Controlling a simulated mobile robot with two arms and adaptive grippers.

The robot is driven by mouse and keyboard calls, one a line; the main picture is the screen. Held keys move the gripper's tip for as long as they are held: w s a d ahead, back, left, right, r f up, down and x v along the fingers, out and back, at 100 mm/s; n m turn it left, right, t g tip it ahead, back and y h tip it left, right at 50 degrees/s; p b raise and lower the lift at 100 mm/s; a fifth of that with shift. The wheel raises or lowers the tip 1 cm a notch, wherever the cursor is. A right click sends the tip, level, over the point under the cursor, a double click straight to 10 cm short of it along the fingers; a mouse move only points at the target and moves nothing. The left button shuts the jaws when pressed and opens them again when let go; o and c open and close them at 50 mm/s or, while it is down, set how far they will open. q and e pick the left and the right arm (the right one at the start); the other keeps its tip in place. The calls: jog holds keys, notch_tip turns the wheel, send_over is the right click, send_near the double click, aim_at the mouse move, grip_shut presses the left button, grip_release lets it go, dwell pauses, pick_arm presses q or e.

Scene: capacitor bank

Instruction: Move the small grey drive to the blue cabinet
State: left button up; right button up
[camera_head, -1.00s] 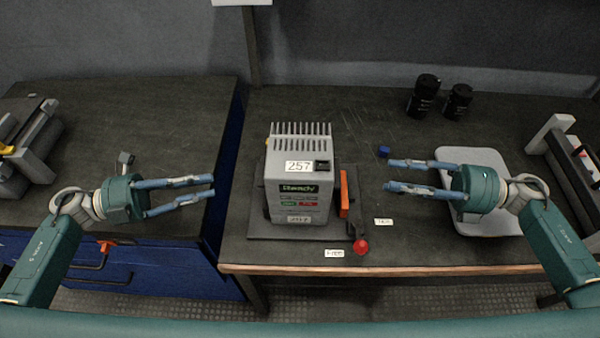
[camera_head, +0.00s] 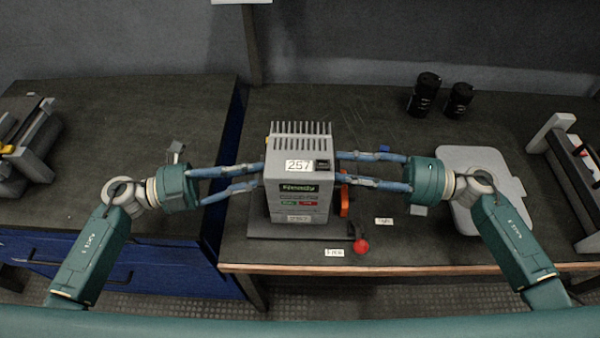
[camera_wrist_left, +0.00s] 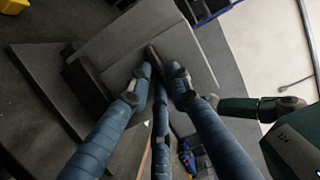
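The small grey drive (camera_head: 298,200) is a finned box with a "257" label, upright on a dark base plate on the right-hand bench. My left gripper (camera_head: 263,178) has its fingertips at the drive's left side. My right gripper (camera_head: 339,168) has its fingertips at its right side, partly behind it. Contact is not clear. In the left wrist view the fingertips (camera_wrist_left: 165,68) lie close together before a grey face that seems to be the drive's. The finger closure of both is unclear. The blue cabinet (camera_head: 150,262) with a dark top stands at the left.
An orange part (camera_head: 344,200) and a red knob (camera_head: 361,246) sit right of the drive. Two black cylinders (camera_head: 424,95) stand behind. A light grey panel (camera_head: 490,165) lies at the right. The middle of the cabinet top (camera_head: 140,120) is clear; a grey device (camera_head: 35,140) stands at its left.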

aim_at(267, 154)
pick_arm(q)
jog(key=c, duration=0.3)
pick_arm(e)
jog(key=shift+c, duration=1.4)
pick_arm(q)
grip_shut()
pick_arm(e)
grip_shut()
